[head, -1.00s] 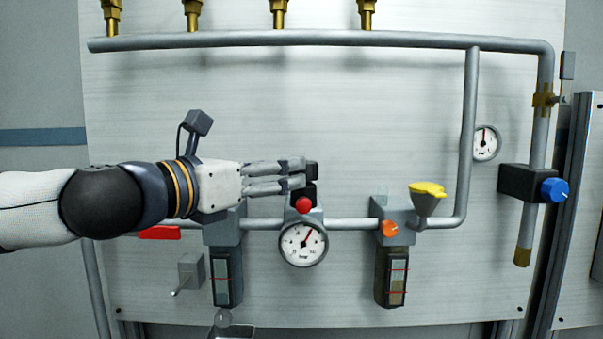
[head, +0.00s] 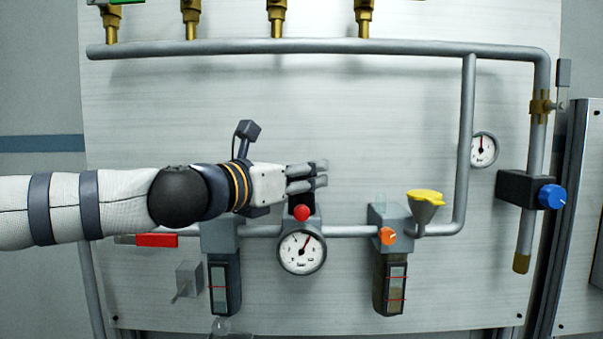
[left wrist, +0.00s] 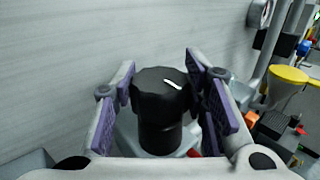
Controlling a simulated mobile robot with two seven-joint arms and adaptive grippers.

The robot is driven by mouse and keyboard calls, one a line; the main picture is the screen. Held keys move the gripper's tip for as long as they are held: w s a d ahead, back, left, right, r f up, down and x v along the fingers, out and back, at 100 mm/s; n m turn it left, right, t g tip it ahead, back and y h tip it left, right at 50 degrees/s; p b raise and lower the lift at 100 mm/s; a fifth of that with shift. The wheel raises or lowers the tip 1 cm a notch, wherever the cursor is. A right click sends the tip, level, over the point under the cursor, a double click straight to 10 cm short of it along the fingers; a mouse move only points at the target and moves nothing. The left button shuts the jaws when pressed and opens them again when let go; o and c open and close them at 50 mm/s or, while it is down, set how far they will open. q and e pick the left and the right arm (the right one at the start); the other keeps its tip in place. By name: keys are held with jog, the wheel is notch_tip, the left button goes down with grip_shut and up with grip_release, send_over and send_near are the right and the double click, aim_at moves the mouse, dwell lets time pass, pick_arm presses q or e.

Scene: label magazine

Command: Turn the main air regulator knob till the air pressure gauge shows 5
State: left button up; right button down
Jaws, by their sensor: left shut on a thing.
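The black regulator knob (left wrist: 160,92) with a white mark on top sits between the purple pads of my left gripper (left wrist: 168,98) in the left wrist view. My right gripper is not in view.
A filter bowl (head: 224,284) hangs left of the gauge, another (head: 391,284) to the right. A yellow-capped funnel (head: 424,207), an orange knob (head: 387,235), a second gauge (head: 482,149) and a blue knob (head: 552,196) are further right. A red handle (head: 156,240) is at left.

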pick_arm(q)
jog(key=shift+y, duration=0.3)
jog(key=shift+s+d+r+n+t+y+p, duration=0.1)
jog(key=shift+n+t+y+p, duration=0.1)
jog(key=shift+n+t+y, duration=0.6)
jog(key=shift+r+n+t+y+p, duration=0.15)
jog(key=shift+n+t+y, duration=0.35)
jog(key=shift+n+y, duration=0.45)
jog(key=shift+f+n+t+y+p, duration=0.1)
jog(key=shift+n+t+y+p, duration=0.15)
jog(key=shift+n+y, duration=0.55)
jog(key=shift+f+n+t+y+p, duration=0.15)
jog(key=shift+n+t+y, duration=0.1)
jog(key=shift+y, duration=0.9)
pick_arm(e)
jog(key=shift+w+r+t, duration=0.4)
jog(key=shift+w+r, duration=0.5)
pick_arm(q)
jog(key=shift+n+y, duration=0.3)
jog(key=shift+y, duration=0.1)
jog(key=o, duration=1.2)
